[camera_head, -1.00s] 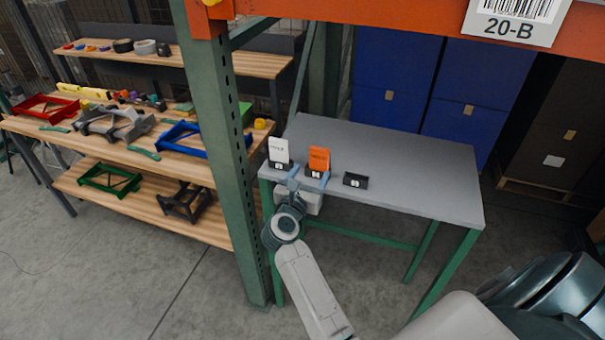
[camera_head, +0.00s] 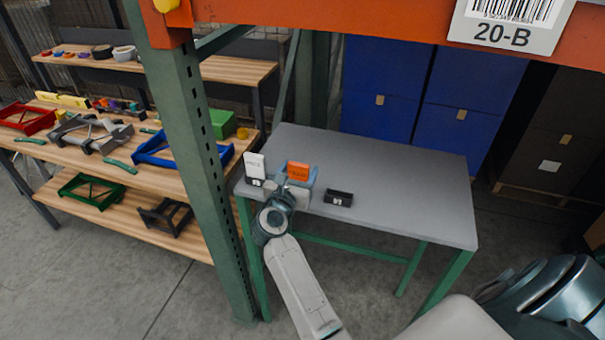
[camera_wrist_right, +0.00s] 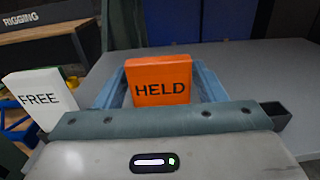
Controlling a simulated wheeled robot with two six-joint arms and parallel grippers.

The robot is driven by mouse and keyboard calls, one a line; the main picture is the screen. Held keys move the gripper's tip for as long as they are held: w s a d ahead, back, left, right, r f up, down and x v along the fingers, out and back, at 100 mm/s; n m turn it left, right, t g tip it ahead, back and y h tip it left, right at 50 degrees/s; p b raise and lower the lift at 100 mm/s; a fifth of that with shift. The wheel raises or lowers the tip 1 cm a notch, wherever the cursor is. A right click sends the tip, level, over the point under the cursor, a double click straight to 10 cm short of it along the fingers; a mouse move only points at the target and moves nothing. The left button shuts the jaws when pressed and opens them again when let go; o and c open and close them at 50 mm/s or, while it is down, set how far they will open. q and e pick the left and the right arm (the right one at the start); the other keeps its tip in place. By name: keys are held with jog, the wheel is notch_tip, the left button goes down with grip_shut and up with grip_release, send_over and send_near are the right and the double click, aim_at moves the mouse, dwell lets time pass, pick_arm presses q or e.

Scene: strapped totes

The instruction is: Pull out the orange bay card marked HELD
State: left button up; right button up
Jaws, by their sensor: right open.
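The orange card marked HELD (camera_wrist_right: 160,82) stands upright in the middle of the right wrist view, and it shows in the head view (camera_head: 298,171) on the grey table. Its black holder is mostly hidden behind my gripper. My right gripper (camera_head: 298,180) is at the card, its two blue-grey fingers one on each side of it. The fingers are open, with a gap on both sides of the card in the wrist view. My left gripper is not in view.
A white FREE card (camera_wrist_right: 38,95) stands in a holder just left of the orange one. An empty black holder (camera_head: 338,198) stands to the right. The grey table (camera_head: 400,180) is clear behind. A green rack post (camera_head: 190,150) rises at the table's left.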

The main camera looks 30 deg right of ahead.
aim_at(298, 165)
jog(key=shift+s+a+r, duration=0.15)
jog(key=shift+a, duration=0.05)
jog(key=shift+c, duration=0.6)
jog(key=c, duration=0.8)
jog(key=shift+r+p, duration=0.55)
jog(key=shift+r, duration=0.1)
jog(key=shift+r+p, duration=1.35)
jog(key=shift+r, duration=0.45)
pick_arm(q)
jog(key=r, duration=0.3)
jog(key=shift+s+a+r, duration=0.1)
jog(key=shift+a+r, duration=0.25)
